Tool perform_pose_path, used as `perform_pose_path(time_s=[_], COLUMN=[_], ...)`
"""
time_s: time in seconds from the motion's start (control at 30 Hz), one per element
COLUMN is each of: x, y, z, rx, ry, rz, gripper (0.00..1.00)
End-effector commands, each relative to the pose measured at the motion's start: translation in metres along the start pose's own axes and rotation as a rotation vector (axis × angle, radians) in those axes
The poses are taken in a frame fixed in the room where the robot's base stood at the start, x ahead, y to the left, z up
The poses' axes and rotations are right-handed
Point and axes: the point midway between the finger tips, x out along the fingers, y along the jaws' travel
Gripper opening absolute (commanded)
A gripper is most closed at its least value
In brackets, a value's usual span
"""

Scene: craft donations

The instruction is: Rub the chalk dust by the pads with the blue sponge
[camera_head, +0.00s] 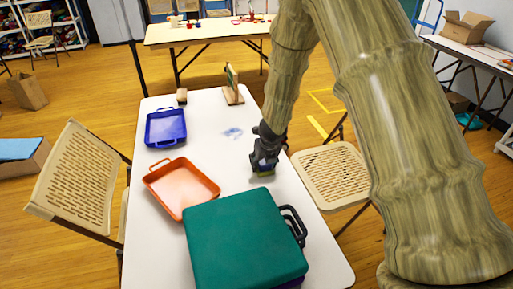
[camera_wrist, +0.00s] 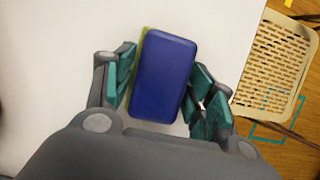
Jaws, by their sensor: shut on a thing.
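A bluish smear of chalk dust (camera_head: 233,132) lies on the white table (camera_head: 210,108), beyond and to the left of my gripper. My gripper (camera_head: 264,163) is over the table's right side, shut on the blue sponge. In the wrist view the blue sponge (camera_wrist: 165,77) sits between the teal finger pads of my gripper (camera_wrist: 160,85), with a yellow-green edge at its left. In the head view my fingers hide most of the sponge; whether it touches the tabletop I cannot tell. The dust is not in the wrist view. I cannot clearly make out any pads.
A blue tray (camera_head: 166,128), an orange tray (camera_head: 181,188) and a large green-topped case (camera_head: 242,240) with a black handle occupy the table's left and near parts. A wooden stand (camera_head: 233,95) and a small brown block (camera_head: 182,96) stand at the far end. Chairs flank the table.

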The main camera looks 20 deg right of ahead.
Motion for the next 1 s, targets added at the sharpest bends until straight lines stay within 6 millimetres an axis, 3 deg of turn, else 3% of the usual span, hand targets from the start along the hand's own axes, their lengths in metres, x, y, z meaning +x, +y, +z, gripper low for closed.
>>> perform_pose_path(time_s=[0.23, 0.7, 0.8, 0.83, 1.0], x=[0.003, -0.001, -0.009, -0.023, -0.035], y=[-0.009, 0.021, 0.021, 0.021, 0.018], z=[-0.001, -0.002, 0.0, 0.009, 0.013], rx=[-0.005, 0.008, 0.013, 0.004, 0.014], ry=[0.003, 0.002, 0.004, -0.007, -0.004], rz=[-0.001, -0.002, 0.0, -0.009, -0.006], gripper=[0.29, 0.29, 0.29, 0.29, 0.29])
